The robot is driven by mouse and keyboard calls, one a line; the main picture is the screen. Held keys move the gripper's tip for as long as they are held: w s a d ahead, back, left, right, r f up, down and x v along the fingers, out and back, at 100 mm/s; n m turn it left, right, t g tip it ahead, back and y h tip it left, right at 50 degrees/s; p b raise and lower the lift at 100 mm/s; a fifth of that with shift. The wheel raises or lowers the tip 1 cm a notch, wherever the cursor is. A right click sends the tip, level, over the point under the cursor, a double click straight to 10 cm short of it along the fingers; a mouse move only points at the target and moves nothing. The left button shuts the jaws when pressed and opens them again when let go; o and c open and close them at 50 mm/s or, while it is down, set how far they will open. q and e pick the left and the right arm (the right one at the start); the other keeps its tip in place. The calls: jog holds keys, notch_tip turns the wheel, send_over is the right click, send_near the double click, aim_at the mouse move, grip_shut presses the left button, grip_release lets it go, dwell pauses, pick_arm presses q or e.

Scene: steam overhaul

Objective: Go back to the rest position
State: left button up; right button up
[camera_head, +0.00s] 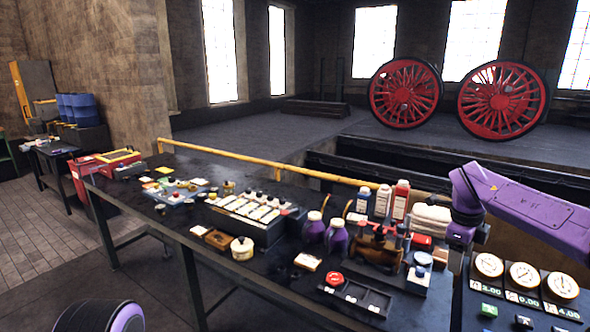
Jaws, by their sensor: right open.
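My right arm (530,205), purple, comes in from the right edge and bends down at its dark joint. My right gripper (457,262) points down over the long dark workbench (250,290), between the folded white cloths and the gauge panel. Its jaws are open; the fingertips are small and dark against the bench, and I see nothing held. My left gripper is not in view; a dark rounded part with a purple ring shows at the bottom left.
Close to the gripper stand white cloths (431,215), bottles (401,200), a brown valve body (377,250) and a gauge panel (525,290). Purple jugs (337,238) and a compartment tray (357,297) are farther left. A yellow rail (270,163) runs behind the bench.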

jog(key=s+a+f+n+t+h+b, duration=0.2)
jog(key=s+a+f+n, duration=0.15)
jog(key=f, duration=0.75)
jog(key=s+a+f+n+t+h+b, duration=0.1)
jog(key=s+a+f+n+t, duration=0.25)
jog(key=f, duration=0.65)
jog(key=s+a+f+n+t+h+b, duration=0.25)
jog(key=f+n, duration=0.25)
jog(key=f, duration=0.6)
pick_arm(q)
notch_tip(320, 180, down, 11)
jog(key=b, duration=0.5)
jog(key=shift+b, duration=0.35)
pick_arm(e)
jog(key=s+f+n+g+y, duration=0.1)
jog(key=s+f, duration=0.4)
jog(key=s, duration=0.5)
jog(key=s+f+n+g+y, duration=0.1)
jog(key=s+f+n, duration=0.4)
jog(key=s, duration=0.5)
jog(key=s+f+n+g+y, duration=0.2)
jog(key=s+f, duration=0.4)
jog(key=s, duration=0.4)
jog(key=shift+s+d+f+n+g, duration=0.4)
jog(key=shift+n+g, duration=0.2)
jog(key=shift+g, duration=0.2)
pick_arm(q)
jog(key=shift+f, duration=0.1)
